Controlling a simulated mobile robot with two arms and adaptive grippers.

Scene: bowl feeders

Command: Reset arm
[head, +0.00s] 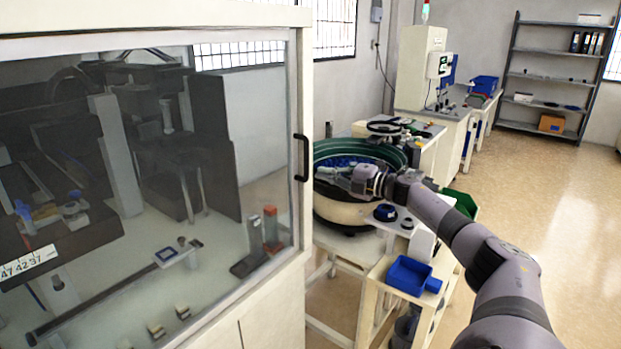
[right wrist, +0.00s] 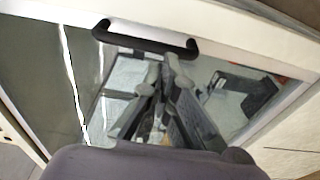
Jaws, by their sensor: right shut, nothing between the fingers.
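My right arm comes in from the lower right in the head view. Its gripper (head: 330,175) points left, in front of the green-rimmed bowl feeder (head: 392,152) in the picture and right of the door handle (head: 301,157). In the right wrist view, the gripper's fingers (right wrist: 163,72) are together and hold nothing. Beyond them are the glass door and its black handle (right wrist: 145,38), apart from the fingers as far as I can tell. My left gripper is not in view.
A large cabinet with a glass door (head: 150,180) fills the left. A blue bin (head: 411,274) sits on a small stand below my right forearm. A shelf rack (head: 550,75) stands at the back right. The floor (head: 560,200) on the right is clear.

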